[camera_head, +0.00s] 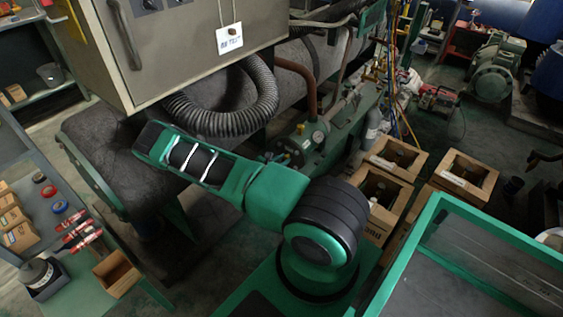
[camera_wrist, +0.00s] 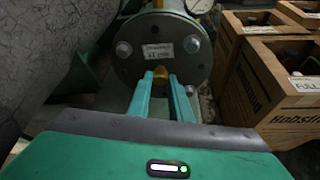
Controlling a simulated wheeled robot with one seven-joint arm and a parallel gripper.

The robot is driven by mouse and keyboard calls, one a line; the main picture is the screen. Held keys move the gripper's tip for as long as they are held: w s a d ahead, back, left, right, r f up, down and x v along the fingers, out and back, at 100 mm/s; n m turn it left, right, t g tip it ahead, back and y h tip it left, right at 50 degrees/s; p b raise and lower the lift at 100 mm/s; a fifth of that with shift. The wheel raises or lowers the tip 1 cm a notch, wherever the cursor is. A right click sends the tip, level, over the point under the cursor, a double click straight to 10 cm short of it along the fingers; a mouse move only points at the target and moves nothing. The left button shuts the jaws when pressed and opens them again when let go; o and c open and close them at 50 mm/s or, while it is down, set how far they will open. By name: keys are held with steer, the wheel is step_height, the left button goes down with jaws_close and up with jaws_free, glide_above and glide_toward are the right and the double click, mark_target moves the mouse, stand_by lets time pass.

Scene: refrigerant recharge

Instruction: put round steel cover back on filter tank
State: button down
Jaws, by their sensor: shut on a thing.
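In the wrist view a round grey steel cover (camera_wrist: 141,68) faces me, with bolt heads around its rim, a white label and a brass-coloured knob (camera_wrist: 160,74) low at its middle. My gripper (camera_wrist: 162,78) has its two teal fingers shut on that knob. The cover is in front of the green filter tank, lined up with its end; I cannot tell whether it is fully seated. The tank (camera_head: 297,143) shows in the head view beside a gauge. My gripper and the cover cannot be made out there.
A dark rough-surfaced mass (camera_wrist: 50,45) is close on the left of the wrist view. A grey cabinet (camera_head: 185,50) and a ribbed hose (camera_head: 225,112) hang over the area. A green-framed table (camera_head: 425,232) is at right.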

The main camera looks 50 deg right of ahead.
steer(key=shift+d+r, duration=0.1)
steer(key=shift+d, duration=0.05)
steer(key=c, duration=1.5)
jaws_free()
steer(key=shift+c, duration=0.2)
steer(key=shift+f, duration=0.2)
steer(key=a, duration=0.8)
steer(key=shift+s+a, duration=0.2)
steer(key=shift+s, duration=0.1)
steer(key=shift+d, duration=0.1)
